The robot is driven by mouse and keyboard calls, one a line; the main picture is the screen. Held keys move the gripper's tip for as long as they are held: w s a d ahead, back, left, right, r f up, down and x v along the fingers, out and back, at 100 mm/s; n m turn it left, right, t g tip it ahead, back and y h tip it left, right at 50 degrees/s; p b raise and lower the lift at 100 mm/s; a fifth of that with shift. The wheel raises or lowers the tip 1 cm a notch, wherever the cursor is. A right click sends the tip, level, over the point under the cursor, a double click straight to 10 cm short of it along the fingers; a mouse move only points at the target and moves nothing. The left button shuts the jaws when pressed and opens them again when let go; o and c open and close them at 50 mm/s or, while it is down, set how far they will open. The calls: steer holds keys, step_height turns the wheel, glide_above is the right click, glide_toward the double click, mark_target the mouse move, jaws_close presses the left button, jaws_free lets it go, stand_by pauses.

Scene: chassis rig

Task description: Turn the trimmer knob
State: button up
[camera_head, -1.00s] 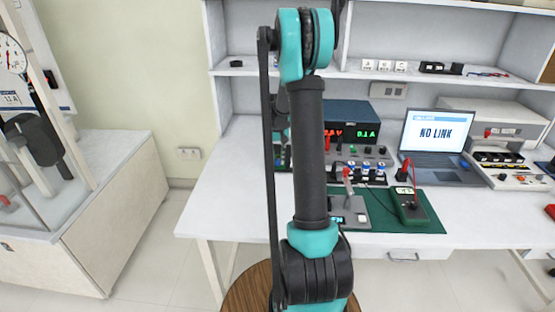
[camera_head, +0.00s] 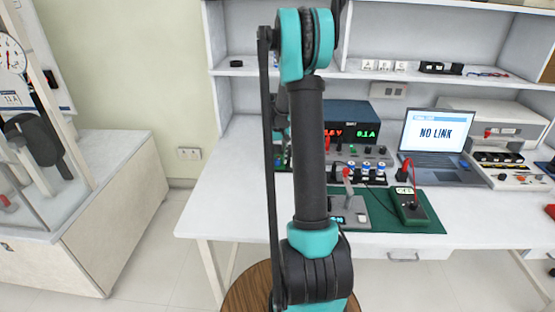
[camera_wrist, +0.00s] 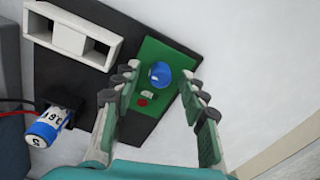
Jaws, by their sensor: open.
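In the wrist view a round blue knob (camera_wrist: 160,75) sits on a small green circuit board (camera_wrist: 180,57), which is fixed on a dark base plate (camera_wrist: 85,75). I take the blue knob for the trimmer knob. My gripper (camera_wrist: 161,83) is open, with one finger on each side of the board and the knob seen between the fingertips. I cannot tell whether either fingertip touches the knob. In the head view my arm hides the knob and most of my gripper.
A blue-and-white cylindrical cell (camera_wrist: 45,128) with red and black leads and a white slotted block (camera_wrist: 72,33) are on the left in the wrist view. In the head view, a power supply (camera_head: 350,115), a laptop (camera_head: 437,140) and a green mat (camera_head: 430,222) stand right of my arm.

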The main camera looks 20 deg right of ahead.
mark_target(278, 160)
step_height(278, 160, up, 12)
stand_by(0.5)
steer(key=shift+f, duration=0.1)
steer(key=s+a+f+t, duration=0.1)
steer(key=s+a+f, duration=0.2)
steer(key=s, duration=0.7)
steer(key=s+a+f+n+t, duration=0.1)
steer(key=s+a+f, duration=0.2)
steer(key=s, duration=0.7)
steer(key=s+a+f+t, duration=0.2)
steer(key=s+a, duration=0.4)
steer(key=s, duration=0.4)
steer(key=shift+s+a+f+n, duration=0.2)
steer(key=shift+a+f+n, duration=0.1)
steer(key=shift+f, duration=0.1)
steer(key=shift+w+d, duration=0.1)
